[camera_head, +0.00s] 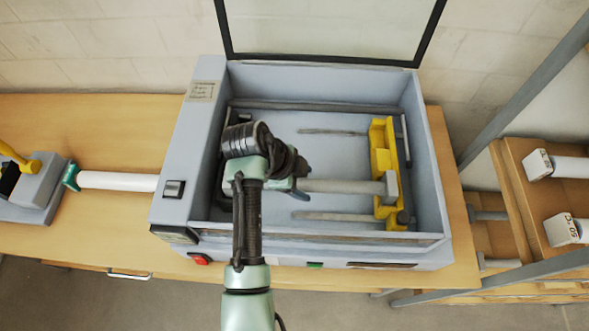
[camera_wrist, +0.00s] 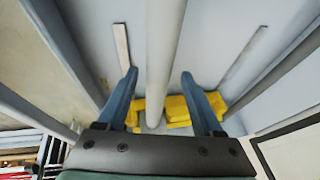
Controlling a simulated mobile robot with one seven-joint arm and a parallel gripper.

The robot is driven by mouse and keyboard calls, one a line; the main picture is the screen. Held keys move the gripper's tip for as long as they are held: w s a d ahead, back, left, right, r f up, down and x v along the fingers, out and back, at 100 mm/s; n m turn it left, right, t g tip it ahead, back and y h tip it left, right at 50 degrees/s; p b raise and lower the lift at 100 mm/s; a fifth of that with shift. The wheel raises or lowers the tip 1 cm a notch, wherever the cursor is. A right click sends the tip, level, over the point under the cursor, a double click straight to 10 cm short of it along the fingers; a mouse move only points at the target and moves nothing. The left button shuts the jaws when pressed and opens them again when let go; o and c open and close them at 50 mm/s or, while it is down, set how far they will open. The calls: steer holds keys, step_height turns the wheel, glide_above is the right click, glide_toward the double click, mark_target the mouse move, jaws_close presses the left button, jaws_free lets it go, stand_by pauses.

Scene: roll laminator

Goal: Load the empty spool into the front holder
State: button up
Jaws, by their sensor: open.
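A long bare grey rod, which looks like the empty spool (camera_head: 345,187), lies across the middle of the open laminator (camera_head: 172,140). Its right end, with a grey block, is at the yellow bracket (camera_head: 380,155); I cannot tell whether it is seated there. Its left end is hidden by my arm. My gripper (camera_wrist: 158,75) is open, with one blue finger on each side of the spool (camera_wrist: 165,35) and visible gaps between. In the head view my arm mostly hides the gripper. I cannot tell which seat is the front holder.
The glass lid (camera_head: 330,25) stands open at the back. Box walls surround my gripper. A white roll (camera_head: 118,181) with a green end lies left of the laminator. White rolls (camera_head: 570,167) sit on the right shelf, behind a grey slanted post (camera_head: 525,90).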

steer(key=shift+a+r, duration=0.1)
steer(key=shift+r, duration=0.55)
steer(key=b+v, duration=0.2)
steer(key=v, duration=0.9)
steer(key=w+d+r+n+t+y, duration=0.15)
steer(key=w+r+n+t, duration=0.35)
steer(key=r, duration=0.8)
steer(key=w+d+r+n+t, duration=0.3)
steer(key=w+r+t, duration=0.4)
steer(key=r, duration=0.5)
steer(key=s+r+n+t+y, duration=0.1)
steer(key=s+r+n+t, duration=0.4)
steer(key=r, duration=0.8)
steer(key=s+r+n+t+y, duration=0.1)
steer(key=s+r+n+t, duration=0.4)
steer(key=s+r+t, duration=0.3)
steer(key=s+r, duration=0.4)
steer(key=r, duration=0.2)
steer(key=shift+r, duration=0.2)
steer(key=shift+s+y, duration=0.15)
steer(key=shift+y, duration=0.1)
